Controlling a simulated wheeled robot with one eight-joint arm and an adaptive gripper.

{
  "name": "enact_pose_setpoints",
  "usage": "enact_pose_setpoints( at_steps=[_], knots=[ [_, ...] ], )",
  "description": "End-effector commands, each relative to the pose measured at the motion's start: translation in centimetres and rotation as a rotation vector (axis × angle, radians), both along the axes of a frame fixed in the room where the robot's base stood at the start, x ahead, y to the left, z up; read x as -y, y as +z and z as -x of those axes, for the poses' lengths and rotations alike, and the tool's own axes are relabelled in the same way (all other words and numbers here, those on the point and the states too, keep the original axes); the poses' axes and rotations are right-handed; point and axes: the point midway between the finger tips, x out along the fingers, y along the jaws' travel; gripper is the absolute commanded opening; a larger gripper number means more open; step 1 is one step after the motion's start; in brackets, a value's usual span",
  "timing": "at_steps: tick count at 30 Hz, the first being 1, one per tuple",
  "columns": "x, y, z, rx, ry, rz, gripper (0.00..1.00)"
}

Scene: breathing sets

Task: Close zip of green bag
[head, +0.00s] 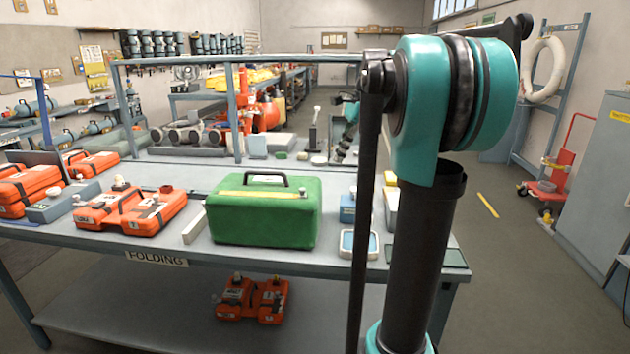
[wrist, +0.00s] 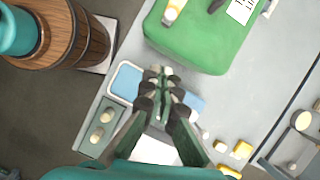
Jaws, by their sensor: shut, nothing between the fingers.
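The green bag (head: 265,222) stands upright on the grey folding table, with a black handle (head: 265,179) and a white label on top. A yellowish zip strip (head: 255,193) runs across its top, with a small pale tab (head: 303,197) near the right end. In the wrist view the bag (wrist: 195,45) is at the top, and a yellow-and-white tab (wrist: 172,10) shows at its edge. My gripper (wrist: 163,74) is shut and empty, pointing toward the bag, over the table beside it. I cannot tell from these views how far the zip is closed.
A blue-and-white tray (head: 359,244) lies right of the bag, also in the wrist view (wrist: 124,80). A green tray (wrist: 100,128) is beside it. Orange cases (head: 130,211) stand to the left. A grey frame (head: 235,115) rises behind the bag. My arm blocks the right side.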

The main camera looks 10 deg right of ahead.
Motion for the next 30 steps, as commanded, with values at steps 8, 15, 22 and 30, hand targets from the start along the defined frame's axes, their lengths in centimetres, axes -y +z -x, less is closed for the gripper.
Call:
enact_pose_setpoints(
  at_steps=[8, 15, 22, 30],
  knots=[
    [-0.6, -1.1, -0.2, -0.018, -0.029, -0.009, 0.00],
    [-2.4, -5.4, -0.3, -0.017, -0.027, -0.009, 0.00],
    [-4.5, -8.7, -0.3, -0.017, -0.026, -0.009, 0.00],
    [-7.3, -8.6, -0.4, -0.016, -0.028, -0.008, 0.00]
  ],
)
